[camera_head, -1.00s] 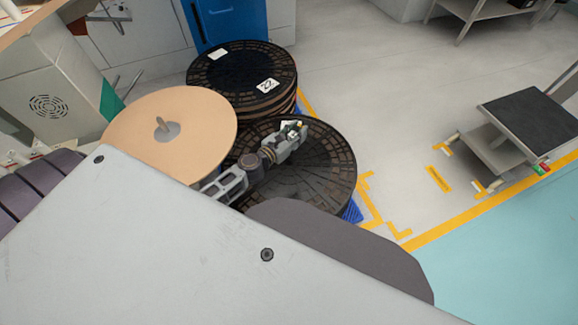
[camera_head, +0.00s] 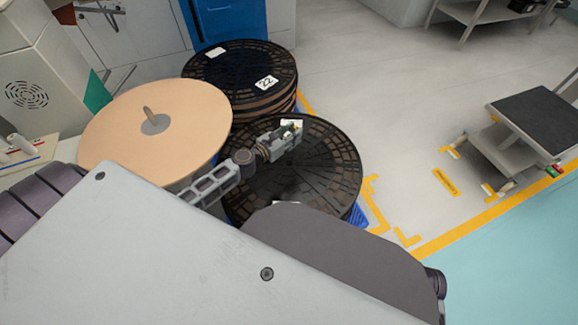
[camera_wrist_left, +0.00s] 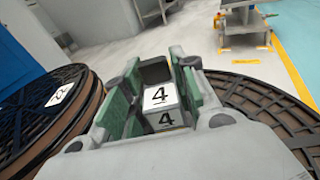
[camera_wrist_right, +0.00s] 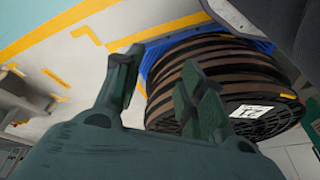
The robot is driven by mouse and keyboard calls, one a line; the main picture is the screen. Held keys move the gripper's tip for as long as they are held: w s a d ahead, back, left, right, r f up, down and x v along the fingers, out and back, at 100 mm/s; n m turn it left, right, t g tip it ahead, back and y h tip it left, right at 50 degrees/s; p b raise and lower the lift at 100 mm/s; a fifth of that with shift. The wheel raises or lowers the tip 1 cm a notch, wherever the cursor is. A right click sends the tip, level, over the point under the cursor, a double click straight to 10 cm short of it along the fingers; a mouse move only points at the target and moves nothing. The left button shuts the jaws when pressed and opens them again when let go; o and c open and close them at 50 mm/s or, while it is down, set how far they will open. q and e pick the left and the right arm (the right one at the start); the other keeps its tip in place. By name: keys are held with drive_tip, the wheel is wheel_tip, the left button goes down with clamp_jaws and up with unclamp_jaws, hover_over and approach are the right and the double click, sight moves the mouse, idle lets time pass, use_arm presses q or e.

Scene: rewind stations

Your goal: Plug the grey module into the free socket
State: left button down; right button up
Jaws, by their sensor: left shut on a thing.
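My left gripper (camera_head: 289,134) is shut on a small grey block-shaped module (camera_wrist_left: 161,105) with white labels reading 4. In the left wrist view the module sits between the green finger pads. In the head view my left gripper is above the front dark reel, with the module's pale face at its tip. My right gripper (camera_wrist_right: 160,72) is open, with nothing between its fingers. It does not show in the head view. I cannot make out a socket in any view.
A dark slatted reel (camera_head: 330,175) lies below the left arm. Another reel stack (camera_head: 240,60), labelled 22, stands behind it. A tan disc (camera_head: 190,110) with a central spindle is at left. A trolley (camera_head: 540,120) stands at right. Open floor (camera_head: 380,100) lies between.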

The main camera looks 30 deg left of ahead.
use_arm(q)
drive_tip(key=shift+w+a+f+b, duration=0.25)
drive_tip(key=shift+a+f+b, duration=0.05)
drive_tip(key=shift+f+b, duration=0.35)
drive_tip(key=shift+w+a+f+b, duration=0.25)
drive_tip(key=shift+a+f+b, duration=0.1)
drive_tip(key=shift+f+b, duration=0.25)
drive_tip(key=shift+w+a+f+b, duration=0.25)
drive_tip(key=shift+a+f+b, duration=0.05)
drive_tip(key=shift+f+b, duration=0.3)
use_arm(e)
drive_tip(key=shift+a+v, duration=0.2)
drive_tip(key=shift+v, duration=0.8)
drive_tip(key=shift+a+v, duration=0.2)
drive_tip(key=shift+v, duration=0.8)
use_arm(q)
drive_tip(key=shift+f, duration=0.1)
use_arm(e)
drive_tip(key=shift+w, duration=0.15)
use_arm(q)
wheel_tip(320, 180, down, 6)
drive_tip(key=b, duration=0.3)
drive_tip(key=shift+b, duration=0.4)
use_arm(e)
wheel_tip(320, 180, down, 8)
drive_tip(key=w+a+t+y, duration=0.1)
drive_tip(key=a, duration=0.1)
drive_tip(key=shift+a+f+t+y, duration=0.2)
drive_tip(key=shift+a+t+y, duration=0.1)
drive_tip(key=shift+t, duration=0.1)
